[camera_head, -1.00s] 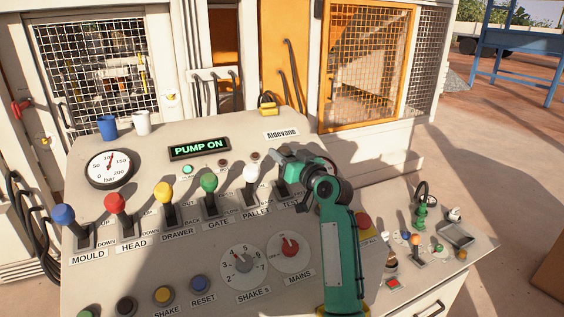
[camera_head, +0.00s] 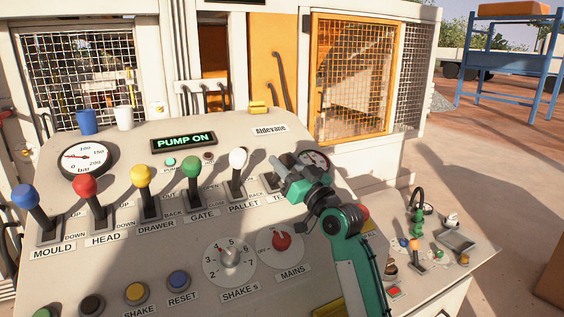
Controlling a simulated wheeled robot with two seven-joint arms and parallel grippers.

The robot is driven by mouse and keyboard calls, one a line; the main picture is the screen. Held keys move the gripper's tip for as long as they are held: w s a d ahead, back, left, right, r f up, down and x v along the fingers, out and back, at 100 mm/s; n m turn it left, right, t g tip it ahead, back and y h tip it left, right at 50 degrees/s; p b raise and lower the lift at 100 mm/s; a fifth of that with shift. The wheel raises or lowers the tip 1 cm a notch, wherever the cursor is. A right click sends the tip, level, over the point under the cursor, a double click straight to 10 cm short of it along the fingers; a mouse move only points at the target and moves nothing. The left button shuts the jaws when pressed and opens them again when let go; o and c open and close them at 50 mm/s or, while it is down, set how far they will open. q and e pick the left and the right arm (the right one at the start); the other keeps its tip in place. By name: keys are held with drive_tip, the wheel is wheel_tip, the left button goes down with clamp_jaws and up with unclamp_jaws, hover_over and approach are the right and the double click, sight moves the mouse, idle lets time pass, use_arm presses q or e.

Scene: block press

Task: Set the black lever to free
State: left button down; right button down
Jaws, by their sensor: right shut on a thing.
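The console (camera_head: 120,265) carries a row of levers with coloured knobs. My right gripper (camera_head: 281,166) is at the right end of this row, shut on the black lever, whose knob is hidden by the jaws. The lever's dark slot plate (camera_head: 271,186) shows just below the gripper. Its label (camera_head: 276,197) is mostly covered by my arm; only "TE" can be read, so the lever's exact setting cannot be told. My left gripper is not in view.
The white pallet lever (camera_head: 238,162) stands close left of my gripper, then the green gate lever (camera_head: 191,169). The display (camera_head: 184,140) reads "PUMP ON". A gauge (camera_head: 86,158) is at the left; another (camera_head: 314,158) is partly behind my gripper.

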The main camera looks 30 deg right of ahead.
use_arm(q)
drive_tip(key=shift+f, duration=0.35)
use_arm(e)
drive_tip(key=shift+s+f, duration=0.6)
drive_tip(key=shift+f, duration=0.1)
drive_tip(key=shift+a, duration=0.1)
drive_tip(key=c, duration=0.9)
unclamp_jaws()
drive_tip(key=shift+c, duration=0.2)
use_arm(q)
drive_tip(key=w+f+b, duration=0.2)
drive_tip(key=b, duration=0.1)
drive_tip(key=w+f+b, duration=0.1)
drive_tip(key=b, duration=0.1)
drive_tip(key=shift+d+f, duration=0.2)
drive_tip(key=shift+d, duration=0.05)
use_arm(e)
drive_tip(key=v, duration=1.4)
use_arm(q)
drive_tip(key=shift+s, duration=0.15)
use_arm(e)
drive_tip(key=shift+r, duration=0.1)
